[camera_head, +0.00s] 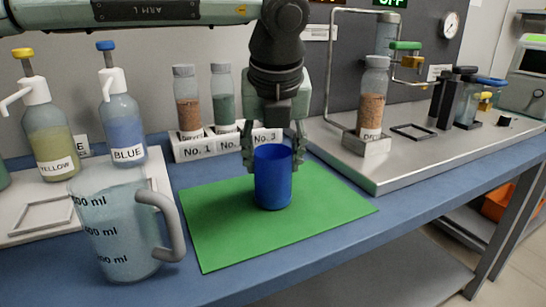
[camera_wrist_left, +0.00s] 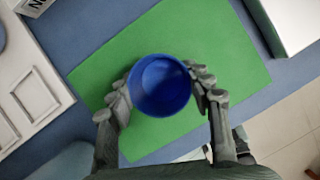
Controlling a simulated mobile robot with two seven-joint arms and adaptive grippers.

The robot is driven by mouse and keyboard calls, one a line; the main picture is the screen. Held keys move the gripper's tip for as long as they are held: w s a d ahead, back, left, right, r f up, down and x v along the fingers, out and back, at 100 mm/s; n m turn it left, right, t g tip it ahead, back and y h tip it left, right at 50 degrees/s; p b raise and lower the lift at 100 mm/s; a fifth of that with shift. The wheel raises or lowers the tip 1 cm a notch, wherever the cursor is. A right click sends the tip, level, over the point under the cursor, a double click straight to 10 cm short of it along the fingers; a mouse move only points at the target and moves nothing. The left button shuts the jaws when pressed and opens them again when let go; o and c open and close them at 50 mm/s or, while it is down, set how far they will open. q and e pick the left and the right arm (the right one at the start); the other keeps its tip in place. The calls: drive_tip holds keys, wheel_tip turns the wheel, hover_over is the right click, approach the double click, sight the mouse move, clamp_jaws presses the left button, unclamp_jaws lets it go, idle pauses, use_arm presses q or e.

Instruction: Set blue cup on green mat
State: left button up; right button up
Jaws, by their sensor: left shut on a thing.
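The blue cup (camera_head: 273,180) is upright over the middle of the green mat (camera_head: 225,235) in the head view. Its base looks to be on the mat or just above it; I cannot tell which. My left gripper (camera_head: 273,152) reaches down from above and is shut on the cup, one finger on each side near the rim. In the left wrist view the cup (camera_wrist_left: 161,86) sits between the fingers of my left gripper (camera_wrist_left: 160,92), its open top facing the camera and looking empty. The green mat (camera_wrist_left: 225,60) spreads around it. My right gripper is not in view.
A clear measuring jug (camera_head: 125,235) stands at the mat's left. Behind are the YELLOW bottle (camera_head: 50,140), the BLUE bottle (camera_head: 123,130) and a rack of jars (camera_head: 192,148). A metal-topped station (camera_head: 400,165) stands at the right. Bare mat surrounds the cup.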

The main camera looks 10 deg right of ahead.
use_arm(q)
drive_tip(key=o, duration=1.4)
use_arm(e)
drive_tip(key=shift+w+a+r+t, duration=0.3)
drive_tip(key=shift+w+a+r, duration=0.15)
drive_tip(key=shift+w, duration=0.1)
use_arm(q)
drive_tip(key=shift+r+p, duration=0.2)
drive_tip(key=shift+p, duration=0.1)
drive_tip(key=v, duration=1.2)
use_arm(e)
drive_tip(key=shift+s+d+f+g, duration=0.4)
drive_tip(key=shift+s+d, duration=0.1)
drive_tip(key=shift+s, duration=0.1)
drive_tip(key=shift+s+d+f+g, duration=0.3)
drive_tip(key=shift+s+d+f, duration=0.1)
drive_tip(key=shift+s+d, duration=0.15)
use_arm(q)
drive_tip(key=shift+f, duration=0.1)
